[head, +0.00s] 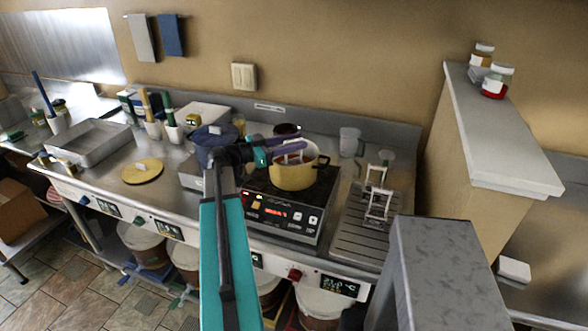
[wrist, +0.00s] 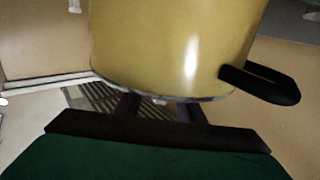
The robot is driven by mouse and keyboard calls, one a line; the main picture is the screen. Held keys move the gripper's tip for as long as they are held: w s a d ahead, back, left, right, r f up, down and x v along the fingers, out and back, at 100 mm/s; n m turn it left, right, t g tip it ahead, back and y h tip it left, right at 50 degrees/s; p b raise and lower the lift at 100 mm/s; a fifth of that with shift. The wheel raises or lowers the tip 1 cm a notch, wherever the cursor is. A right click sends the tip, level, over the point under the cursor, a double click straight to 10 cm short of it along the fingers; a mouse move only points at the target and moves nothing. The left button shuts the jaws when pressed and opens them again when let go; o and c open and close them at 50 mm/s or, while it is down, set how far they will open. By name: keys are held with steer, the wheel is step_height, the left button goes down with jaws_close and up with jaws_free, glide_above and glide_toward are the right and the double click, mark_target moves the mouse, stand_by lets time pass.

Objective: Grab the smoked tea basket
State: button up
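Two pale wire-framed pieces that look like baskets stand on the slatted drain board at the right in the head view, a nearer one (head: 379,206) and a farther one (head: 377,174). No readable label shows which is the smoked tea basket. A yellow pot (head: 292,178) sits on the black cooker, with something pale and reddish at its mouth, partly hidden by my fingers. My gripper (head: 303,145) is at the pot's rim, pointing right, its two purple fingers apart. In the wrist view the pot's yellow side (wrist: 170,45) fills the top, and the fingers are partly hidden behind it.
The cooker (head: 282,215) has a lit red display. The drain board (head: 362,240) is right of it. A clear jug (head: 350,142) stands behind. A metal tray (head: 88,142) and a round yellow board (head: 142,171) lie left. A raised white-topped partition (head: 510,150) bounds the right side.

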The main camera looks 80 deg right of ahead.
jaws_close()
steer(key=shift+r, duration=0.15)
stand_by(0.4)
steer(key=shift+r+b, duration=1.75)
steer(key=shift+r, duration=3.1)
